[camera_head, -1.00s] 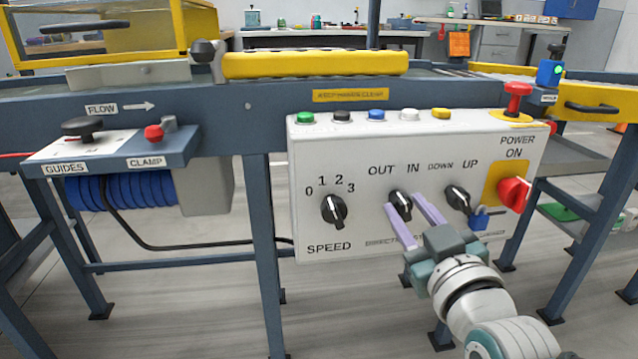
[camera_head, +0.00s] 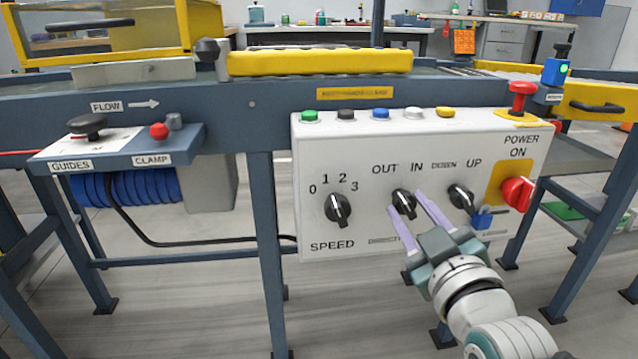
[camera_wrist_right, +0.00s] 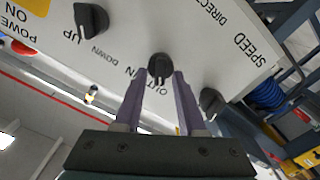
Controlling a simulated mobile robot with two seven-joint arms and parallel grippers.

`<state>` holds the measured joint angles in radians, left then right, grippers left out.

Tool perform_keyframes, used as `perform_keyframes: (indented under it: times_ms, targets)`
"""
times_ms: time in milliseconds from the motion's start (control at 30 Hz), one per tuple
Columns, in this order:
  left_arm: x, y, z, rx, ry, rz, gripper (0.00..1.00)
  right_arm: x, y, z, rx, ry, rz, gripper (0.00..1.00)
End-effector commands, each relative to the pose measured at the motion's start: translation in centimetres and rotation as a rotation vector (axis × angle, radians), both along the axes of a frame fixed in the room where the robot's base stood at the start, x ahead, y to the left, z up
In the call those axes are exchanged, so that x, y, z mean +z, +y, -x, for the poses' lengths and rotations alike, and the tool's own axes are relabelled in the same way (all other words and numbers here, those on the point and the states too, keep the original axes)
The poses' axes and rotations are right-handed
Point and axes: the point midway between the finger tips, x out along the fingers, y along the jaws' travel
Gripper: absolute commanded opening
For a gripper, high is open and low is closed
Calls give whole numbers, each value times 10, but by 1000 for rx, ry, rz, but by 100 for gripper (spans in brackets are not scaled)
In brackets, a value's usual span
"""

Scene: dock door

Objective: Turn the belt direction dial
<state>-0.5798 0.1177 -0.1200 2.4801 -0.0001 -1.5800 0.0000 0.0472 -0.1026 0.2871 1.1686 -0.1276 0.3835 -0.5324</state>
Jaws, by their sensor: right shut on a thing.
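The belt direction dial (camera_head: 403,203) is a black knob under the OUT and IN labels on the white control panel (camera_head: 375,240). My right gripper (camera_head: 405,200) is shut on it, one lilac finger on each side. In the right wrist view the dial (camera_wrist_right: 160,68) sits between the fingertips (camera_wrist_right: 159,76), with the panel labels upside down. The fingers partly cover the DIRECTION label in the head view. I cannot tell exactly where the dial's pointer is set. My left gripper is not in view.
The speed dial (camera_head: 338,210) is left of the direction dial. The UP/DOWN dial (camera_head: 461,198), a blue padlock (camera_head: 482,221) and the red power knob (camera_head: 517,193) are to the right.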

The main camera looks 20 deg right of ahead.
Motion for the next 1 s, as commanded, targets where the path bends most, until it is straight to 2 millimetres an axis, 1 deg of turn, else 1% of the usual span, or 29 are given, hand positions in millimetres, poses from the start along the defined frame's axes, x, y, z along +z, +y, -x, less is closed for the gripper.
perform_keyframes:
  times_ms: [33,67,367,467,633,800,900,1000]
  targets:
    - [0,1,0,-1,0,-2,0,-1,0,0,0,2,2,43]
    - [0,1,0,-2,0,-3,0,-1,0,0,0,2,2,46]
    - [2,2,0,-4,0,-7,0,0,1,3,0,1,0,46]
    - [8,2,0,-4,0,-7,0,1,4,14,0,4,-1,46]
    - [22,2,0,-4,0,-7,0,3,12,48,0,6,-1,46]
    - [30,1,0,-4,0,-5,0,1,19,79,1,5,0,46]
    - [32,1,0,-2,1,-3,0,0,22,90,0,4,-1,46]
    - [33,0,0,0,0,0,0,0,23,96,1,3,-1,46]
